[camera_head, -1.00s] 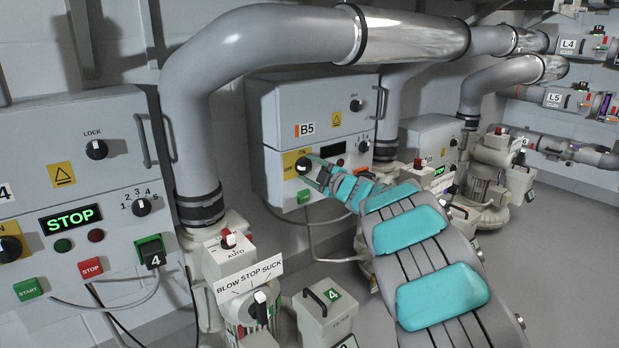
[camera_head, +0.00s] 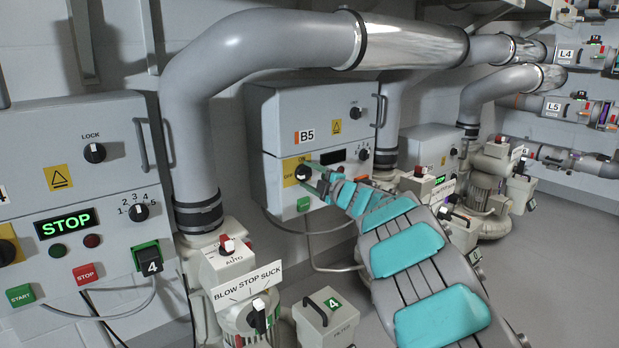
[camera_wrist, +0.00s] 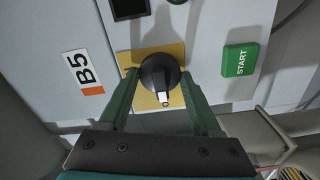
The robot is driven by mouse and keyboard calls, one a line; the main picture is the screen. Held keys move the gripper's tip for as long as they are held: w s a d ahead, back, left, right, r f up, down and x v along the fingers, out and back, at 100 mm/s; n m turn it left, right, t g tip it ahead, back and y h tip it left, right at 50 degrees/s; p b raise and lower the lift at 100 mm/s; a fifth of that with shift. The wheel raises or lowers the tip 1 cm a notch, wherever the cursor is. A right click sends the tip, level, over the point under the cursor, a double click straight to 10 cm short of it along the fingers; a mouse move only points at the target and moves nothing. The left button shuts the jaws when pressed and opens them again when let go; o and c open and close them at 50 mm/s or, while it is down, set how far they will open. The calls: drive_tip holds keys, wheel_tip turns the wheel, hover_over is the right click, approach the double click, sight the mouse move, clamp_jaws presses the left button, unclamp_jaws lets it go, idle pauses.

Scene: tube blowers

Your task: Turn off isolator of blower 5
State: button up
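The blower 5 control box (camera_head: 280,112) carries a B5 label, which also shows in the wrist view (camera_wrist: 85,73). Its isolator is a round black knob (camera_head: 303,174) on a yellow plate with ON at the top and OFF at the left. In the wrist view the knob (camera_wrist: 158,72) has its white pointer toward the bottom of the picture, which is the OFF side of the plate. My gripper (camera_head: 314,177) is at the plate. In the wrist view its green fingers (camera_wrist: 160,84) stand apart on either side of the knob, with small gaps visible. Contact cannot be told.
Blower 4's box (camera_head: 90,130) reads STOP at the left. A large grey pipe (camera_head: 190,120) rises left of the B5 box. Floor is free at the right.

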drive_tip(key=o, duration=0.5)
drive_tip(key=shift+a, duration=0.1)
drive_tip(key=shift+c, duration=0.2)
drive_tip(key=shift+s, duration=0.1)
drive_tip(key=v, duration=0.7)
drive_tip(key=shift+s+d+p, duration=0.25)
drive_tip(key=shift+p, duration=0.15)
